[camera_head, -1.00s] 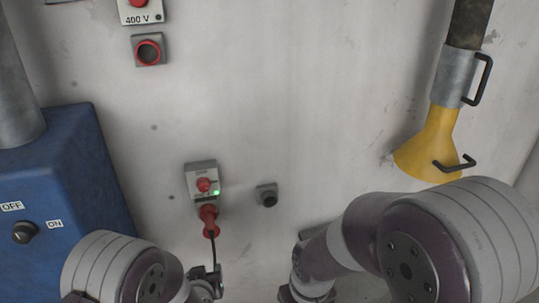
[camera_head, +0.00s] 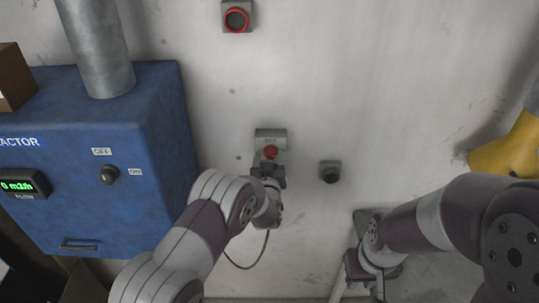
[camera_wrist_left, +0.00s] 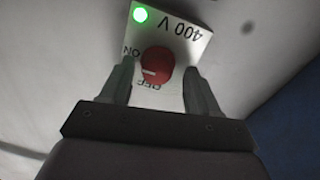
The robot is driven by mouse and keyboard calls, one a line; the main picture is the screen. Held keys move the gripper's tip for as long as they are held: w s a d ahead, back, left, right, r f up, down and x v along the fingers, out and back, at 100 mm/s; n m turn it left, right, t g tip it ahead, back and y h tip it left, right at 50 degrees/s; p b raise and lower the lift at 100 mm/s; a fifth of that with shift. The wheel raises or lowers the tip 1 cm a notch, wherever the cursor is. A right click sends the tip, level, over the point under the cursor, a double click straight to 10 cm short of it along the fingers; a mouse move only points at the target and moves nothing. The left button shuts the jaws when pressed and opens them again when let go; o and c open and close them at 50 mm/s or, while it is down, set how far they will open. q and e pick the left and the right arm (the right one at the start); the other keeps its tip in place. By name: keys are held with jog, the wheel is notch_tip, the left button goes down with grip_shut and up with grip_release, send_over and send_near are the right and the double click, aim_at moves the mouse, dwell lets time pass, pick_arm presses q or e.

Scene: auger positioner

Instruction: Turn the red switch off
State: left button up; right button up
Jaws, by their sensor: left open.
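The red switch (camera_head: 270,152) is a round knob on a small grey box (camera_head: 268,133) on the white wall. In the left wrist view the red knob (camera_wrist_left: 157,66) shows close up, with a white mark on it, on a plate reading 400 V, ON and OFF, and a green light is lit. My left gripper (camera_head: 270,172) is open at the box; its two fingers (camera_wrist_left: 158,82) stand on either side of the knob. I cannot tell whether they touch it. In the head view the gripper hides the lower part of the box.
A blue cabinet (camera_head: 150,190) with an OFF/ON knob (camera_head: 109,175) and a flow display (camera_head: 24,183) stands at the left. A dark wall socket (camera_head: 330,172) is right of the switch box. A cable hangs below the box.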

pick_arm(q)
jog(key=shift+w+d+f, duration=0.1)
jog(key=shift+w+d, duration=0.05)
jog(key=shift+d, duration=0.05)
jog(key=shift+w+d, duration=0.1)
jog(key=c, duration=1)
jog(key=shift+f+n+b, duration=0.15)
jog(key=shift+n+b, duration=0.15)
jog(key=shift+b, duration=0.55)
jog(key=n+b, duration=0.2)
jog(key=b, duration=0.2)
jog(key=n+b, duration=0.3)
jog(key=b, duration=0.2)
jog(key=n+b, duration=0.2)
jog(key=b, duration=0.3)
jog(key=shift+f+n, duration=0.25)
jog(key=shift+n, duration=0.05)
jog(key=n+b, duration=0.2)
jog(key=b, duration=0.2)
jog(key=n+b, duration=0.2)
jog(key=b, duration=0.1)
jog(key=n+b, duration=0.3)
jog(key=b, duration=0.1)
jog(key=shift+r+y+b, duration=0.3)
jog(key=shift+b, duration=0.05)
jog(key=shift+c, duration=0.2)
jog(key=shift+r+n+b, duration=0.25)
jog(key=shift+n+b, duration=1.35)
